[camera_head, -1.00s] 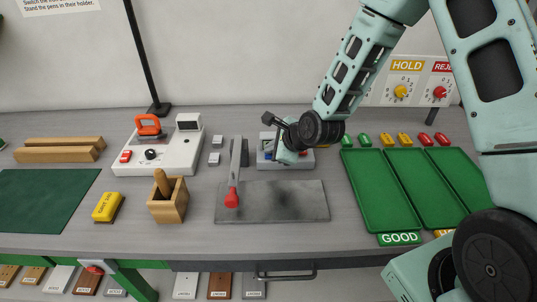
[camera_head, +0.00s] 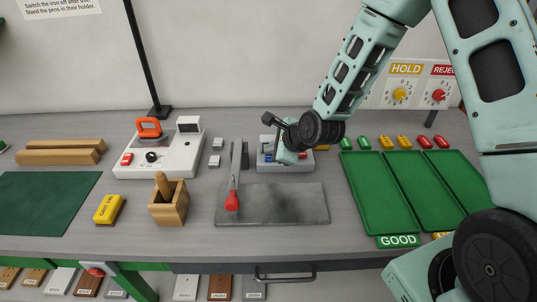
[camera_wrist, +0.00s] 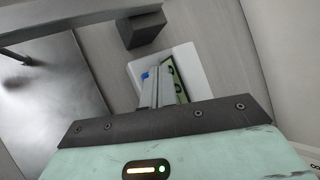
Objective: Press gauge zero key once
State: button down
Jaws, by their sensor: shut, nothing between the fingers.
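The gauge (camera_head: 265,162) is a small light-grey box at the back middle of the bench, behind the grey metal plate. It also shows in the wrist view as a pale box (camera_wrist: 188,62) beyond my fingers. A small blue key (camera_wrist: 145,76) shows just left of the fingers there. My gripper (camera_head: 284,160) is over the gauge and hides much of its top. In the wrist view my gripper (camera_wrist: 163,82) is shut and empty, its fingers reaching over the box. I cannot tell whether the fingertips touch a key. The key labels are not readable.
A lever with a red knob (camera_head: 232,201) stands by the metal plate (camera_head: 290,205), just left of the gauge. Green trays (camera_head: 375,195) lie to the right. A wooden pen holder (camera_head: 170,212) and a white iron station (camera_head: 180,165) stand left.

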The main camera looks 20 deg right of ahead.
jog(key=shift+r, duration=0.25)
notch_tip(320, 180, up, 5)
jog(key=p, duration=0.4)
dwell(0.9)
jog(key=s+a+r+n+g+b, duration=0.1)
jog(key=s+a+r+n+g, duration=0.2)
jog(key=s+a+n, duration=0.6)
jog(key=s+d+r+n+g+h+b, duration=0.1)
jog(key=s+r+n+g, duration=0.1)
jog(key=s+n, duration=0.8)
jog(key=s+d+r+n+g+h+b, duration=0.1)
jog(key=s+r+n, duration=0.4)
jog(key=s+n, duration=0.6)
jog(key=shift+s+g+h, duration=0.6)
jog(key=shift+s+g, duration=0.6)
jog(key=shift+s, duration=0.05)
jog(key=shift+d, duration=0.15)
